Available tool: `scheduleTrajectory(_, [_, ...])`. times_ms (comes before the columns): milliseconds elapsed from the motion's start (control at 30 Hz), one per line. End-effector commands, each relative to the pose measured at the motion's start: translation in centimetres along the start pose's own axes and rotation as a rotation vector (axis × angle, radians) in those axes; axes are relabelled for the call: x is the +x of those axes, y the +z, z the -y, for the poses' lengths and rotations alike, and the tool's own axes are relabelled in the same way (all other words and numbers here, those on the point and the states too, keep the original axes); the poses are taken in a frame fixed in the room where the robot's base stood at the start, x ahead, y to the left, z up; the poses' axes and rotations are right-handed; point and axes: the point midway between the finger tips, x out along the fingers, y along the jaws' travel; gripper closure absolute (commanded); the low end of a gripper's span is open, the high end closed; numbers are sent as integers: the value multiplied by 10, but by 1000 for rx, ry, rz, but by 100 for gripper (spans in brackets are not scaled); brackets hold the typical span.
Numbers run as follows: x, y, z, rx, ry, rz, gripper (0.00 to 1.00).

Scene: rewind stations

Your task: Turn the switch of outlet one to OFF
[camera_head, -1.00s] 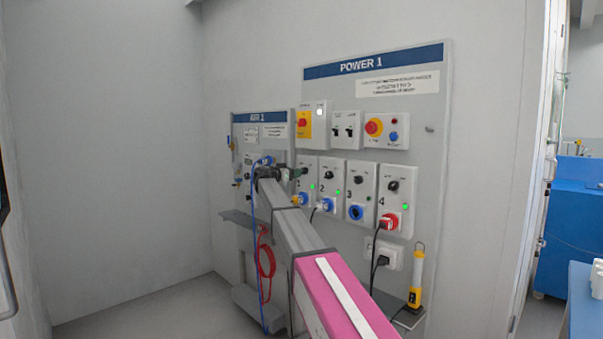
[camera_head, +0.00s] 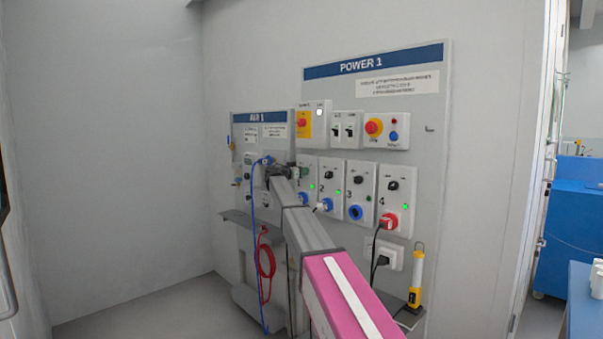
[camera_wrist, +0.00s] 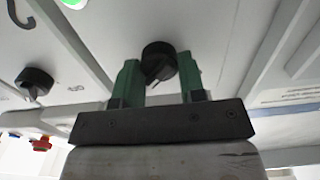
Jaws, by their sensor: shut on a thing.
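Outlet one (camera_head: 310,168) is the leftmost of the white outlet boxes under the POWER 1 sign. Its green lamp (camera_head: 312,187) is lit, and a blue plug or socket (camera_head: 304,198) shows at its lower part. My gripper (camera_head: 302,171) is at this box and hides its switch in the head view. In the wrist view, the round black switch knob (camera_wrist: 158,58) sits between the green fingertips of my gripper (camera_wrist: 160,76), which is shut on it. The knob's ON and OFF marks cannot be read.
Outlets two (camera_head: 331,185), three (camera_head: 359,190) and four (camera_head: 396,200) stand close on the right. A neighbouring black knob (camera_wrist: 34,80) shows in the wrist view. A blue hose (camera_head: 255,230) and a red coiled hose (camera_head: 267,262) hang left of my arm.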

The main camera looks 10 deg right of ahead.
Motion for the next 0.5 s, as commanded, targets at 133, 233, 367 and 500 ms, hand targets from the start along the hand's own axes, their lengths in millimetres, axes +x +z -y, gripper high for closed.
scheduleTrajectory(133, [0, 0, 0, -17, 1, 0, 86])
scheduleTrajectory(233, [0, 0, 0, -49, 1, 0, 86])
scheduleTrajectory(367, [0, 0, 0, -117, 1, 0, 86])
scheduleTrajectory(500, [0, 0, 1, -224, 1, 0, 86])
